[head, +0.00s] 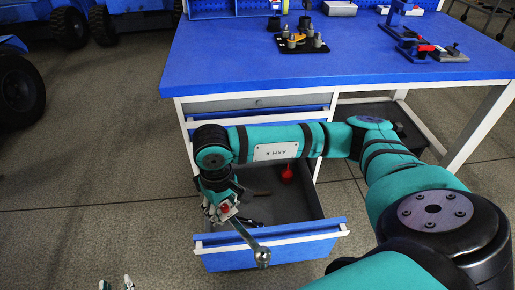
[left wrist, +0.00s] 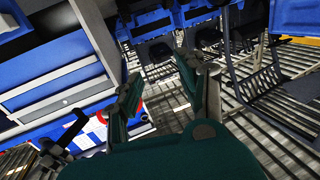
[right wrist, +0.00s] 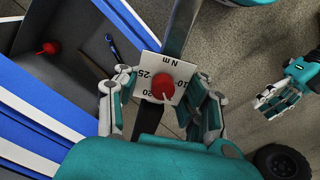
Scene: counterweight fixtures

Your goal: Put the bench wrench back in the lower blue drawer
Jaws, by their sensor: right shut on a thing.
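The bench wrench (head: 242,232) has a metal bar with a rounded end and a white scale plate with a red knob, clear in the right wrist view (right wrist: 152,72). My right gripper (head: 224,209) is shut on it near the scale, above the left front part of the open lower blue drawer (head: 270,257). The bar slants down to the right, its rounded end in front of the drawer face. The drawer also shows in the right wrist view (right wrist: 45,110). My left gripper (head: 116,285) is low at the bottom edge, its fingers apart and empty in the left wrist view (left wrist: 166,92).
Inside the drawer lie a red item (head: 287,173), a small brown piece (head: 262,193) and a blue-ended tool (right wrist: 115,46). The blue bench top (head: 350,62) above holds a black tray of parts (head: 300,43) and a red-and-blue fixture (head: 425,48). Floor left of the drawer is clear.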

